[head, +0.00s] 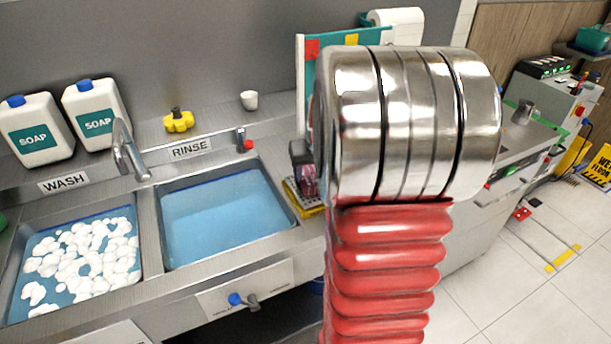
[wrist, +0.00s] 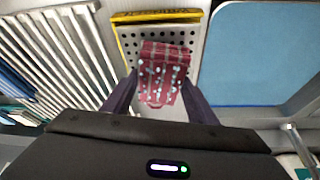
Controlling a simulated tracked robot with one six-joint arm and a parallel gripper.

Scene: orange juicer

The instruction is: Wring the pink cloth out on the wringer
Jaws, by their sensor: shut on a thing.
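My gripper (wrist: 160,82) is shut on a folded, dark pink checked cloth (wrist: 163,66) with pale spots on it, perhaps suds or drops. The wringer (wrist: 133,38), a grey perforated plate with a yellow edge, lies behind the cloth in the wrist view. The cloth covers part of its holes; I cannot tell whether they touch. In the head view the cloth (head: 308,184) shows just left of my arm, over the yellow-edged wringer (head: 309,209), which my arm partly hides.
The rinse basin (head: 225,215) of blue water is left of the wringer in the head view. The wash basin (head: 75,260) holds white foam. A tap (head: 128,150) stands between them. A slatted rack (wrist: 55,60) is left of the wringer in the wrist view.

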